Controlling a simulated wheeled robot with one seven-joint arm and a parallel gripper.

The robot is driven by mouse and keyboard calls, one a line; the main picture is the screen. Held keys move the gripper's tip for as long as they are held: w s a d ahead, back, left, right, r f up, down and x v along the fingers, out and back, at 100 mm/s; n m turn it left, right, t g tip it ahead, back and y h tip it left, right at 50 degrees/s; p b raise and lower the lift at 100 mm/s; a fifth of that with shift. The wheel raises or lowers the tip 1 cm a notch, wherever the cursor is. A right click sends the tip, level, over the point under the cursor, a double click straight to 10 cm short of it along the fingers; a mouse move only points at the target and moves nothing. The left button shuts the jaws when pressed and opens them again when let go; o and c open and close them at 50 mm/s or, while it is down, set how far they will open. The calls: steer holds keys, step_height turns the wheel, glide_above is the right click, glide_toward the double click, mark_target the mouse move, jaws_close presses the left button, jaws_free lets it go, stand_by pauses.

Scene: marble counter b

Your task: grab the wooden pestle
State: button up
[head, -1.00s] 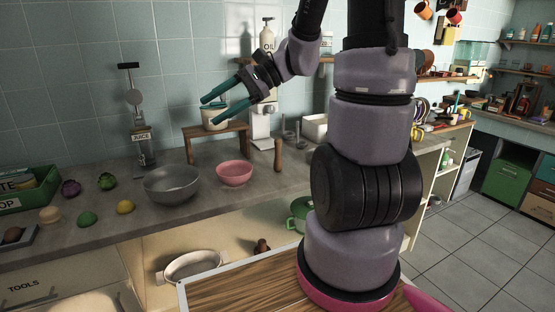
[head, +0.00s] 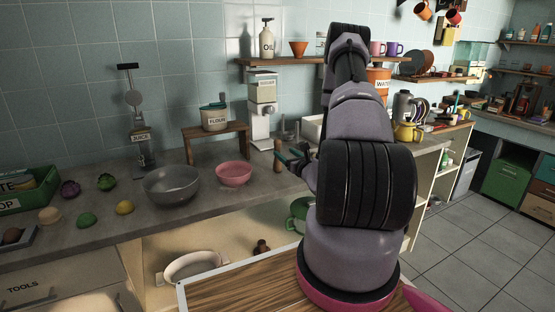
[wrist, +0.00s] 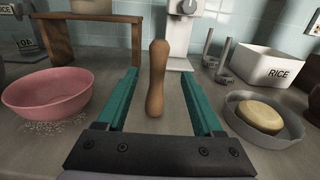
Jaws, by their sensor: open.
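The wooden pestle (wrist: 157,78) stands upright on the counter in the wrist view. It appears between the two teal fingers of my gripper (wrist: 159,98), which are apart on either side of it in the picture. I see no finger touching it. In the head view my gripper (head: 285,155) is low over the counter at the pestle (head: 277,150), right of the pink bowl. My own arm hides part of the gripper there.
The pink bowl (wrist: 46,94) is left of my gripper. A grey dish (wrist: 285,128) with a yellowish round item (wrist: 261,115) is at right, before a white RICE box (wrist: 268,65). A wooden stand (wrist: 88,40) and white dispenser (wrist: 181,30) stand behind.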

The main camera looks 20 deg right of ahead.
steer(key=w, duration=1)
steer(key=shift+a, duration=0.25)
steer(key=shift+s, duration=0.1)
jaws_close()
